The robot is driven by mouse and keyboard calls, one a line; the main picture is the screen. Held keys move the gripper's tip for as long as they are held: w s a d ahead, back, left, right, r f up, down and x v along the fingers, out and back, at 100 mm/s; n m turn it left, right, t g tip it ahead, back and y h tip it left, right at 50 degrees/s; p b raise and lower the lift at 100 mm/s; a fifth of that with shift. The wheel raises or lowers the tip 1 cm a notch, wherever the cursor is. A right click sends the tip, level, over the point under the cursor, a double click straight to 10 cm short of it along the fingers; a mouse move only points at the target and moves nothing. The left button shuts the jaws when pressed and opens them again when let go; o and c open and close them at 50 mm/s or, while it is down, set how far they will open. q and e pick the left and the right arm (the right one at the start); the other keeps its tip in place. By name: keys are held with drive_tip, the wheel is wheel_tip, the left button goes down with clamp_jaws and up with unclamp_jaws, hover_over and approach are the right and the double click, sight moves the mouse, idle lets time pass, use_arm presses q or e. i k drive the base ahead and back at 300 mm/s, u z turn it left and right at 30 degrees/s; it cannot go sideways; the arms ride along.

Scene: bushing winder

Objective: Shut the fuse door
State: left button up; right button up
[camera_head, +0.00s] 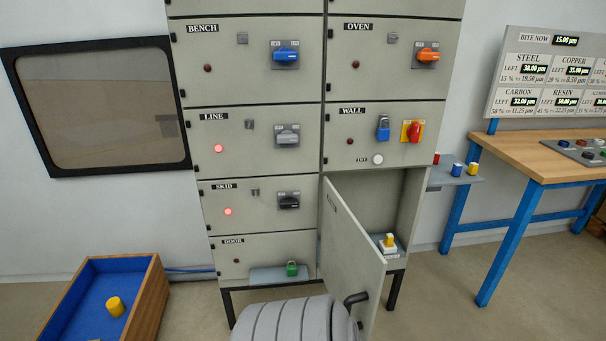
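A grey door (345,245) on the lower right of the cabinet stands open, swung out toward me from its left edge. I take it for the fuse door, though no such label is readable on it. A black handle (357,297) sits near its free lower edge. The open compartment (390,200) behind it shows a yellow-topped part (389,241) on a small grey base at its floor. Neither of my grippers is in view.
A grey ribbed rounded body at the bottom centre overlaps the door's lower left. The WALL panel (380,145) is above the opening. A blue-lined wooden box (150,300) is at lower left; a blue-legged bench (550,160) is at right. Floor right of the door is clear.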

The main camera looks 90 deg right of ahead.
sight(354, 269)
drive_tip(key=z, duration=3.1)
drive_tip(key=i, duration=1)
drive_tip(key=z, duration=1.95)
drive_tip(key=k, duration=0.9)
drive_tip(key=u, duration=0.75)
